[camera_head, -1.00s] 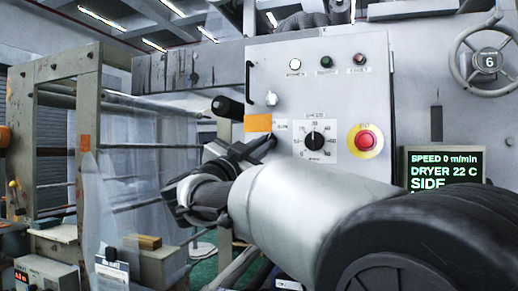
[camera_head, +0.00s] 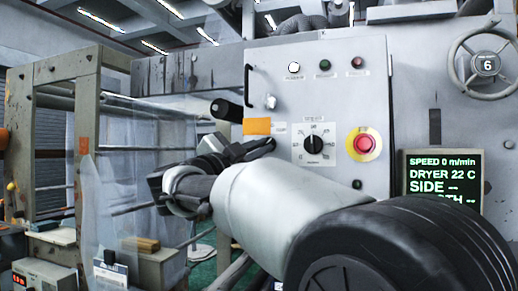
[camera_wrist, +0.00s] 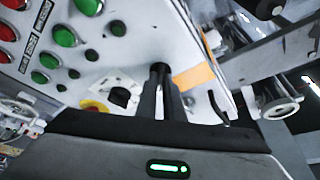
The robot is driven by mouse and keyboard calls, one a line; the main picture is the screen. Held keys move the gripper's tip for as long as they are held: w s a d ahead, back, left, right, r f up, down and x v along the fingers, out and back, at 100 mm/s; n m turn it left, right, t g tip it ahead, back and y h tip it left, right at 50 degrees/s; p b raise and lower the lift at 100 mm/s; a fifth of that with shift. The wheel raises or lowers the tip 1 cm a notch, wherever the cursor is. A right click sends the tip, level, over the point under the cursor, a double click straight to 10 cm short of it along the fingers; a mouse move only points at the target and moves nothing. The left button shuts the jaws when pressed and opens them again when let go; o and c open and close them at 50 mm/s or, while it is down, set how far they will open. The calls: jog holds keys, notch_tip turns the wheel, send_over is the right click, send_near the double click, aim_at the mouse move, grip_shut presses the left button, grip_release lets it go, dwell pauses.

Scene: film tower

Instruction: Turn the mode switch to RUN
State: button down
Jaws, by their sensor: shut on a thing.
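My gripper (camera_head: 266,144) reaches the front of the pale control cabinet (camera_head: 345,90), just below and right of an orange tag (camera_head: 257,126). Its fingers are together at a small white label (camera_head: 280,128), left of the scaled dial. In the wrist view the fingertips (camera_wrist: 160,72) meet the panel around a small dark knob, which I take for the mode switch. The fingers cover most of it, so its pointer and the RUN marking cannot be read.
Right of my fingers are a black dial (camera_head: 314,144) on a white scale plate and a red emergency button (camera_head: 364,143) on yellow. A light knob (camera_head: 270,102) sits above. A black handle (camera_head: 249,87) stands out at the cabinet's left edge. A display (camera_head: 442,183) reads SPEED 0.

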jog(key=c, duration=1.9)
grip_release()
jog(key=shift+o, duration=0.2)
jog(key=b+v, duration=0.2)
jog(key=v, duration=1.5)
jog(key=shift+s, duration=0.2)
jog(key=shift+a+f, duration=0.1)
